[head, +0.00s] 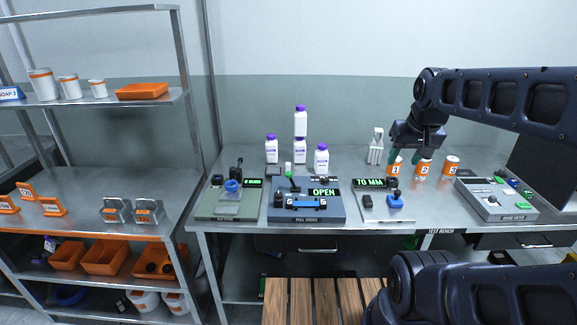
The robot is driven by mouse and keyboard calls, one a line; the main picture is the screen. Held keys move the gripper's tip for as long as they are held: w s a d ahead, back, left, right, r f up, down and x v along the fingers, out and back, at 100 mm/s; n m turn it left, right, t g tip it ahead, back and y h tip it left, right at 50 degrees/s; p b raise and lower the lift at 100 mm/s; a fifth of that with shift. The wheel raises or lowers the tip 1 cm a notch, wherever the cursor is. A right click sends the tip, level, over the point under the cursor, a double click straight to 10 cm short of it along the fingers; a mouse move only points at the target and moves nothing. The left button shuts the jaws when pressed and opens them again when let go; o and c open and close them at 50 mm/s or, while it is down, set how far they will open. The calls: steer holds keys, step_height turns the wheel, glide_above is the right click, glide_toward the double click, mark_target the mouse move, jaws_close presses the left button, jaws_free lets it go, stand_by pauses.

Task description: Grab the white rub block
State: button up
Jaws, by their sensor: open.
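A small white block (288,166), possibly the white rub block, stands on the steel table behind the middle device, left of my gripper. It is too small to make out clearly. My gripper (405,158) hangs pointing down over the right half of the table, with its two dark fingers apart and nothing seen between them. It is near the orange-and-white numbered cans and well to the right of the small white block. A pale upright object (376,146) stands just left of my gripper; I cannot tell what it is.
Several white bottles with purple caps (321,158) stand behind the middle device (306,212), which reads OPEN. A green-grey device (228,207) is at left, a 70 MM device (383,212) is right of middle, and a grey box (495,208) is at far right. Steel shelves (90,220) stand left.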

steer(key=w+a+r+n+g, duration=0.1)
steer(key=w+a+r+n, duration=0.1)
steer(key=w, duration=0.5)
steer(key=w+a+r+n, duration=0.1)
steer(key=w+a+n, duration=0.15)
steer(key=w, duration=0.45)
steer(key=n+g+h, duration=0.1)
steer(key=n+g, duration=0.3)
steer(key=n, duration=0.9)
glide_above(288, 163)
steer(key=a, duration=0.1)
step_height(288, 163, down, 24)
steer(key=shift+f, duration=0.2)
steer(key=shift+n, duration=0.25)
steer(key=f, duration=0.7)
steer(key=d+f, duration=0.1)
steer(key=f, duration=0.3)
steer(key=shift+d+f, duration=0.1)
steer(key=shift+f, duration=0.1)
jaws_close()
